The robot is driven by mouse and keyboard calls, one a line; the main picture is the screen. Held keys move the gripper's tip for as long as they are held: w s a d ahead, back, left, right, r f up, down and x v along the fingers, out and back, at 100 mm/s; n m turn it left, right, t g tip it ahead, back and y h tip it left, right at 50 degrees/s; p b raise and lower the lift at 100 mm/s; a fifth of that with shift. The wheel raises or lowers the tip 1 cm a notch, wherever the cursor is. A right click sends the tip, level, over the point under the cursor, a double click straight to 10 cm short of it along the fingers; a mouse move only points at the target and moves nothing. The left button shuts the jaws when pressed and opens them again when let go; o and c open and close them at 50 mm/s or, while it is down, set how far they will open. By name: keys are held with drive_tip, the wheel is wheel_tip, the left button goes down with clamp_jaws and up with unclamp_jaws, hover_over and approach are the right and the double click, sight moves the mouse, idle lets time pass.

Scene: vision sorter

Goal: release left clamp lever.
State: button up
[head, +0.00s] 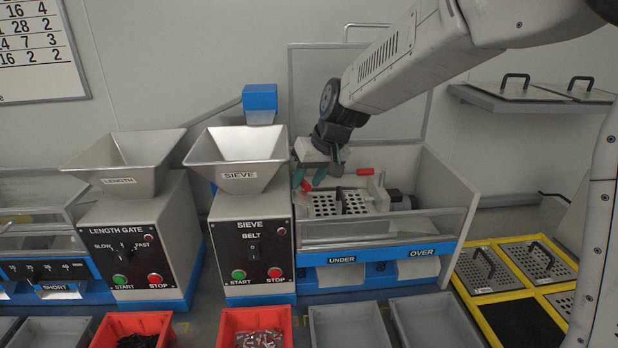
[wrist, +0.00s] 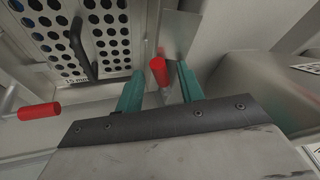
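The left clamp lever has a red handle (head: 307,185) at the left side of the sieve deck, beneath my gripper (head: 309,178). In the wrist view its red handle (wrist: 158,72) stands between my two green fingers, with a gap on each side. My gripper is open, and no grip on the handle shows. A second red lever handle (head: 365,171) lies to the right at the back of the deck. It also shows at the left of the wrist view (wrist: 40,111). The lever's lower part is mostly hidden.
The perforated sieve plate (head: 325,207) with a dark handle lies inside the machine. A clear front guard (head: 380,227) and the metal SIEVE hopper (head: 238,160) stand close by. Spare plates lie in a yellow rack (head: 460,283) at the right.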

drive_tip(key=v, duration=0.7)
drive_tip(key=shift+r, duration=0.35)
drive_tip(key=shift+s+d, duration=0.15)
drive_tip(key=shift+c, duration=0.3)
